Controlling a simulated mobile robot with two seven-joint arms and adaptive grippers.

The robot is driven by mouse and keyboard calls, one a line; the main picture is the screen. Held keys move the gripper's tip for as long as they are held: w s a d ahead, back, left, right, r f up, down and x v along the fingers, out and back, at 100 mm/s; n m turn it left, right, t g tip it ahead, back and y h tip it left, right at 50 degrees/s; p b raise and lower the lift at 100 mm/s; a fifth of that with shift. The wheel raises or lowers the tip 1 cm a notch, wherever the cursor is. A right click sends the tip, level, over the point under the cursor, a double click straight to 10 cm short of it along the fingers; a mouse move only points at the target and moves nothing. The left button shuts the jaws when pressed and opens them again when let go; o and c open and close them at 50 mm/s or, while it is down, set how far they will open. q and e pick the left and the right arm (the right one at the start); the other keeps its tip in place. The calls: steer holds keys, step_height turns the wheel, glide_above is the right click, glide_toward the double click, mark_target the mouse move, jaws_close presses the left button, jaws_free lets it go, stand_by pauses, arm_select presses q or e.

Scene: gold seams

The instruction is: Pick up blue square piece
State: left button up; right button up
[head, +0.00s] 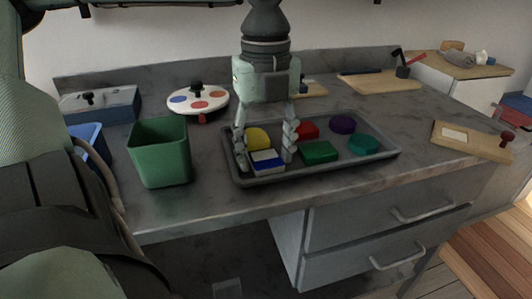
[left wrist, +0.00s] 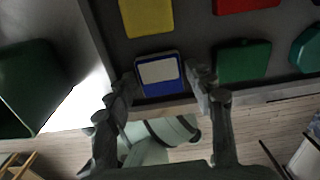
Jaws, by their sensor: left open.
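The blue square piece (head: 267,162), with a pale patch on its top, lies at the front left of the grey tray (head: 330,170). In the left wrist view the blue square piece (left wrist: 148,90) sits near the tray's edge. My left gripper (head: 265,158) points down with its fingers spread, one on each side of the piece. In the left wrist view the open fingertips (left wrist: 165,84) flank the piece's near part. I cannot tell whether they touch it. My right gripper is not in view.
The tray also holds a yellow piece (head: 257,138), a red piece (head: 308,130), a purple piece (head: 342,124), a green square (head: 320,152) and a teal piece (head: 363,145). A green bin (head: 160,155) stands left of the tray. A round board (head: 198,101) is behind.

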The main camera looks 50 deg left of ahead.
arm_select(q)
steer(key=c, duration=1)
steer(key=shift+o, duration=0.2)
